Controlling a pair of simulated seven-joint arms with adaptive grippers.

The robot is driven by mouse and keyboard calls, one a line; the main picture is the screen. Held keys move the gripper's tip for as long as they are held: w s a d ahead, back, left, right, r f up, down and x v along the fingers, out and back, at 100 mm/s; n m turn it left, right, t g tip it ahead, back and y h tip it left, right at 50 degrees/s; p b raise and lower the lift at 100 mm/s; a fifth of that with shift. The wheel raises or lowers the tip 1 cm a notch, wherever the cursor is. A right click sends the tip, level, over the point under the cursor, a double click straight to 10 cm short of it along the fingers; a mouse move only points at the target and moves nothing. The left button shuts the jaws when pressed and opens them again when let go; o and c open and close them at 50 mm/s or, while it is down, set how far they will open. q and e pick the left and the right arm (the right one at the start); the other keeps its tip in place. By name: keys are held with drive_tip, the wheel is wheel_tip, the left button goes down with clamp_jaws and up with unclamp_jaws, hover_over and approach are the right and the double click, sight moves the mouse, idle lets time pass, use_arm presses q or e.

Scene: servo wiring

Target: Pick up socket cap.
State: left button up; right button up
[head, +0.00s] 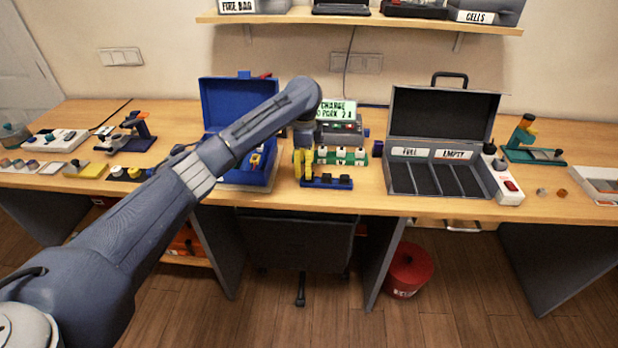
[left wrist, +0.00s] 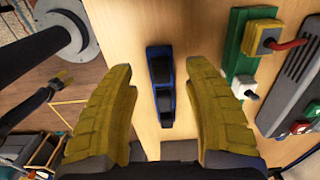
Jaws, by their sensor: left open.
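A small blue rack (head: 341,186) holds several black pieces (head: 345,180) near the table's front edge. I cannot tell for certain which piece is the socket cap. The rack also shows in the left wrist view (left wrist: 160,86), with its black pieces facing up. My left gripper (head: 303,178) has yellow fingers pointing down at the left end of the rack. In the left wrist view the gripper (left wrist: 160,72) is open and empty, with the rack seen in the gap between its fingers.
Behind the rack is a green strip (left wrist: 243,66) with white sockets, and a charger with a lit sign (head: 337,111). A blue toolbox (head: 232,95) stands open to the left, and a dark open case (head: 440,118) to the right.

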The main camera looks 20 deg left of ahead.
use_arm(q)
drive_tip(key=shift+f, duration=2.2)
drive_tip(key=shift+c, duration=0.5)
drive_tip(key=c, duration=1)
